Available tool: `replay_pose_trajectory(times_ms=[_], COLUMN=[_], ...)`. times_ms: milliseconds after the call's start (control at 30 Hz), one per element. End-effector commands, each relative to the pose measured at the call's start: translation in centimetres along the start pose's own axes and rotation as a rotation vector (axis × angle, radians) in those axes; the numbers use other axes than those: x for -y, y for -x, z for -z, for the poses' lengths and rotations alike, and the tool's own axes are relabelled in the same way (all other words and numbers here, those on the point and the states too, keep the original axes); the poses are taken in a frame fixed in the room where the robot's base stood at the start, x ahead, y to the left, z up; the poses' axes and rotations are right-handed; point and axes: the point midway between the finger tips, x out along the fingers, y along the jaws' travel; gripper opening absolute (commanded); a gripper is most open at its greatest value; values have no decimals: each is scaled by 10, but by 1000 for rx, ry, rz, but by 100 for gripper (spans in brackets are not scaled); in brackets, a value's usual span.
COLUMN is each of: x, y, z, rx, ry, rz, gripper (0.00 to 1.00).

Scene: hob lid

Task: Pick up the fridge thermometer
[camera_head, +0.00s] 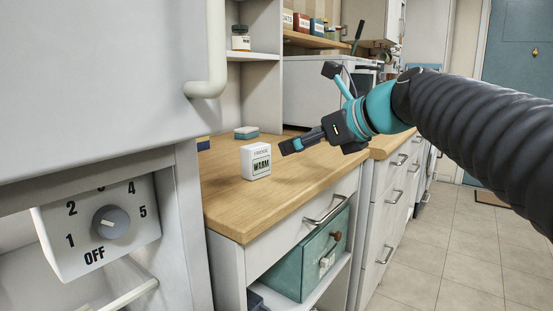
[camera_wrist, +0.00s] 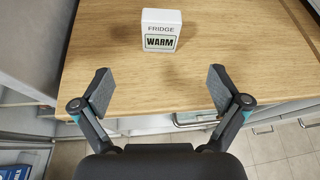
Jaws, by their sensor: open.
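The fridge thermometer (camera_head: 256,161) is a small white block with a display reading "WARM". It stands upright on the wooden counter (camera_head: 225,213). In the wrist view the thermometer (camera_wrist: 161,31) shows "FRIDGE" above "WARM" and stands beyond the fingertips, between their lines. My gripper (camera_wrist: 159,84) is open and empty, its two fingers spread wide. In the head view my gripper (camera_head: 285,147) is to the right of the thermometer, with a gap between them.
A grey appliance with a dial (camera_head: 110,222) stands at the left. Below the counter are a drawer handle (camera_head: 324,209) and a teal box (camera_head: 305,262). Bare counter surrounds the thermometer.

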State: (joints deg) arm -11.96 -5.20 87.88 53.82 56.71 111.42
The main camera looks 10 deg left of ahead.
Motion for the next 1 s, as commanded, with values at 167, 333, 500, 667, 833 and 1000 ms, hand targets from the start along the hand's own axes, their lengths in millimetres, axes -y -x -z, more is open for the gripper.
replay_pose_trajectory(times_ms=[167,333,500,667,833,1000], x=[2,1,0,1,1,2], y=[-11,-37,-68,-87,-94,-107], z=[-18,-20,-21,-22,-22,-19], rx=[40,41,41,42,42,40], ry=[-101,-110,-108,-107,-107,-107], rz=[-24,-28,-27,-24,-23,-24], gripper=[98,98,98,98,98,98])
